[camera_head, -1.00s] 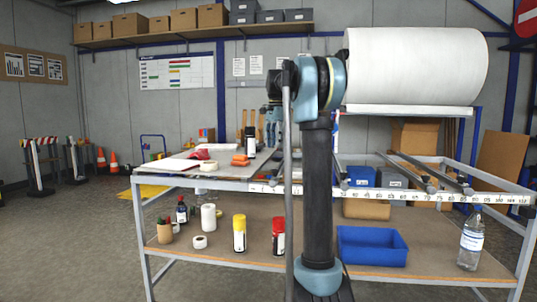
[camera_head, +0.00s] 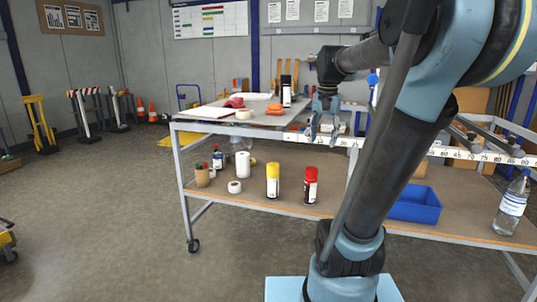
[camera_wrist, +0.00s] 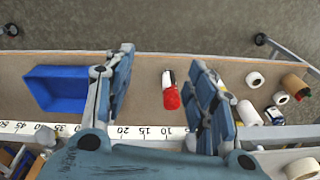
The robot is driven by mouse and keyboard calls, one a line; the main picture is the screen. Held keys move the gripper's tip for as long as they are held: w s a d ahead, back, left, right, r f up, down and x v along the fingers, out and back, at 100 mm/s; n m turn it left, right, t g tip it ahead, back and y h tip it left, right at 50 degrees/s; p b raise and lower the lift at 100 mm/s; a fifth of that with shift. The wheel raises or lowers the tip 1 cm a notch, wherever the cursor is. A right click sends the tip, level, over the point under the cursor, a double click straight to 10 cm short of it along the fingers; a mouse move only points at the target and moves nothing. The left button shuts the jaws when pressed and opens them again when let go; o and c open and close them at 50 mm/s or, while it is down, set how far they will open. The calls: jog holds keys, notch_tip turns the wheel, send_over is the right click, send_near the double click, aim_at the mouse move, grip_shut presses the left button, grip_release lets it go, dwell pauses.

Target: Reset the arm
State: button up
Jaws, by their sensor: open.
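My gripper (camera_head: 323,122) hangs in front of the workbench, near the ruler edge, at the end of my bent arm in the head view. In the wrist view my gripper (camera_wrist: 163,95) points down with its two fingers wide apart and nothing between them in its grasp. A red spray can (camera_wrist: 171,92) shows in the gap, below on the lower shelf. The same red can (camera_head: 310,185) stands upright in the head view. The gripper is apart from everything on the bench.
The workbench's lower shelf (camera_head: 290,208) holds a yellow can (camera_head: 272,181), a white tape roll (camera_head: 234,187), a blue bin (camera_head: 415,205) and a water bottle (camera_head: 512,203). The tabletop (camera_head: 205,127) carries orange and red items. The floor at left (camera_head: 90,220) is clear.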

jog(key=s+f+n+t, duration=0.1)
jog(key=s+f+n, duration=0.4)
jog(key=s+f, duration=1.3)
notch_tip(320, 180, down, 4)
jog(key=shift+s+r+n, duration=0.1)
jog(key=shift+s+n, duration=0.2)
jog(key=shift+n, duration=0.1)
jog(key=c, duration=0.4)
